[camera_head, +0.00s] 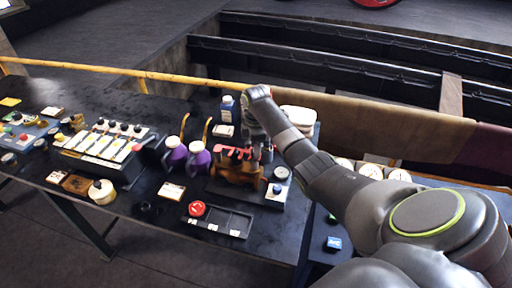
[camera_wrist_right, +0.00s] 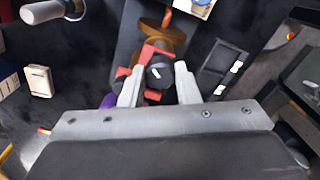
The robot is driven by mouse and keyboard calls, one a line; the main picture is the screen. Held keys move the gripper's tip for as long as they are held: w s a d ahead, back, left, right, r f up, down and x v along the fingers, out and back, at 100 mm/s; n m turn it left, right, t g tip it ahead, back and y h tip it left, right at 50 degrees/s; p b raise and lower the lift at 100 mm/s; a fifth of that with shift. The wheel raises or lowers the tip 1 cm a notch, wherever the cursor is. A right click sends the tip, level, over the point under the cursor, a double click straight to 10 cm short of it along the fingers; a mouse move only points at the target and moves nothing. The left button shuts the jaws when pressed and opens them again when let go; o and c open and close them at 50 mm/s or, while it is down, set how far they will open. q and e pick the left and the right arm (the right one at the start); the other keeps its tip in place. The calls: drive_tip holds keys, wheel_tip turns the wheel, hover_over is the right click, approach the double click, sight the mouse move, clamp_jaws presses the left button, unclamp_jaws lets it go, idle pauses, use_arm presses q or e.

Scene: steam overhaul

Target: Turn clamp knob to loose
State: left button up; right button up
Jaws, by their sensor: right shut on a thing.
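The clamp knob (camera_wrist_right: 158,73) is black with a white mark, and it sits between the two fingers of my right gripper (camera_wrist_right: 158,84) in the right wrist view. The fingers are shut on its sides. The knob is on a fixture with red parts (camera_wrist_right: 157,51) and a brown-orange body (camera_wrist_right: 165,37). In the head view the fixture's brown-orange body (camera_head: 238,173) stands on the dark workbench, and my right gripper (camera_head: 262,156) reaches down at its right side. The knob is hidden there by the gripper and fixture. My left gripper is not in view.
Two purple containers (camera_head: 198,160) stand just left of the fixture. A round gauge (camera_head: 281,173) is to the right. A yellow rail (camera_head: 120,72) runs behind the dark workbench (camera_head: 135,208).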

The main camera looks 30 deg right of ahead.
drive_tip(key=n, duration=0.4)
drive_tip(key=shift+a+n, duration=0.1)
drive_tip(key=shift+n, duration=1.6)
drive_tip(key=o, duration=0.7)
